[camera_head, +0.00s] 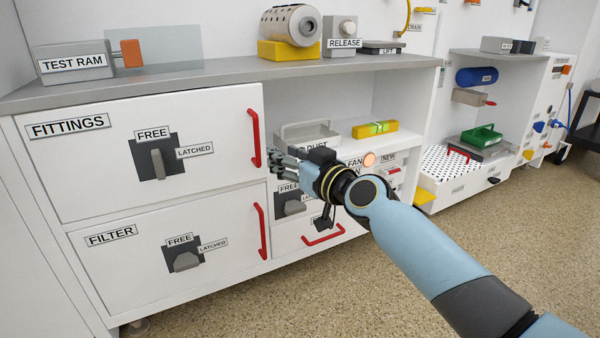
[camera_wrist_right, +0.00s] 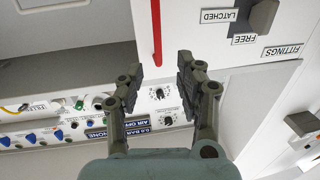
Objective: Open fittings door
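The white FITTINGS door (camera_head: 95,185) is shut, at the upper left of the cabinet. Its red vertical handle (camera_head: 254,138) is on its right edge. Its grey latch knob (camera_head: 158,164) stands upright, in line with the FREE label above it. My right gripper (camera_head: 277,162) is just right of the handle's lower end, its fingers toward the door. In the right wrist view the gripper (camera_wrist_right: 162,72) is open and empty. The handle (camera_wrist_right: 156,30) shows there between the fingertips in the picture; I see no clear contact. My left gripper is not in view.
The FILTER door (camera_head: 130,255) with its own red handle (camera_head: 262,231) is below. A DUST bin (camera_head: 308,133) and a yellow level (camera_head: 375,129) are on the shelf behind my right gripper. The floor (camera_head: 400,270) in front looks clear.

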